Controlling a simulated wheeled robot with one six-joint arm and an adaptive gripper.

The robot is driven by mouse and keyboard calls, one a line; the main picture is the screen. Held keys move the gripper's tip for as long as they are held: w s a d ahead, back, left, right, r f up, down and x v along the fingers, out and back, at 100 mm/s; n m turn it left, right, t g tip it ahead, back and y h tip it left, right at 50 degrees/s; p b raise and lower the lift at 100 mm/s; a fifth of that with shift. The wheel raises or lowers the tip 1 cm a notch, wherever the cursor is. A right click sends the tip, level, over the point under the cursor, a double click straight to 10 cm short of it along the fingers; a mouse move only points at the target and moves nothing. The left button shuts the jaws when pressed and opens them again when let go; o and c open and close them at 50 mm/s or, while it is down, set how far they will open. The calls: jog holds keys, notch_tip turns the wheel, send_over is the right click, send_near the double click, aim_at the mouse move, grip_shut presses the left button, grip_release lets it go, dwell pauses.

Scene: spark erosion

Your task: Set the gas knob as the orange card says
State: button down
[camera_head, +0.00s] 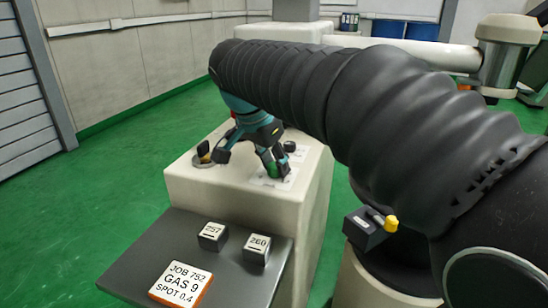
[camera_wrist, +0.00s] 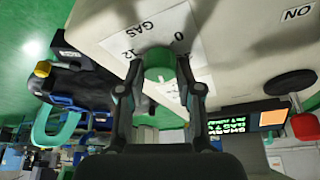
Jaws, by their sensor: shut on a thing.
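The orange-edged card (camera_head: 181,284) lies on the grey shelf and reads JOB 752, GAS 9, SPOT 0.4. The green gas knob (camera_wrist: 158,64) sits on a white dial plate (camera_wrist: 143,40) on the pale cabinet top. The plate's lettering is upside down in the wrist view: GAS, a 0 and what looks like 12. My gripper (camera_wrist: 160,88) is shut on the knob, one finger on each side. In the head view my gripper (camera_head: 273,166) reaches down onto the plate and mostly hides the knob. The knob's pointer and exact setting cannot be made out.
Two small blocks, marked 257 (camera_head: 212,236) and 260 (camera_head: 257,250), stand on the grey shelf (camera_head: 150,245). A black control (camera_head: 203,150) stands left of my gripper on the cabinet (camera_head: 240,207). A dark box with a yellow part (camera_head: 391,223) is at the right.

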aim_at(261, 176)
jog(key=m, duration=0.2)
jog(key=m+g+h, duration=0.1)
jog(key=m, duration=0.1)
jog(key=shift+a+m+g+p, duration=0.1)
jog(key=shift+m+g+p, duration=0.2)
jog(key=shift+w+m+g, duration=0.1)
jog(key=shift+m+g, duration=0.7)
jog(key=shift+m, duration=1.2)
jog(key=c, duration=0.8)
grip_release()
jog(key=shift+o, duration=0.2)
jog(key=v, duration=0.7)
jog(key=shift+a+r, duration=0.2)
jog(key=shift+d, duration=0.1)
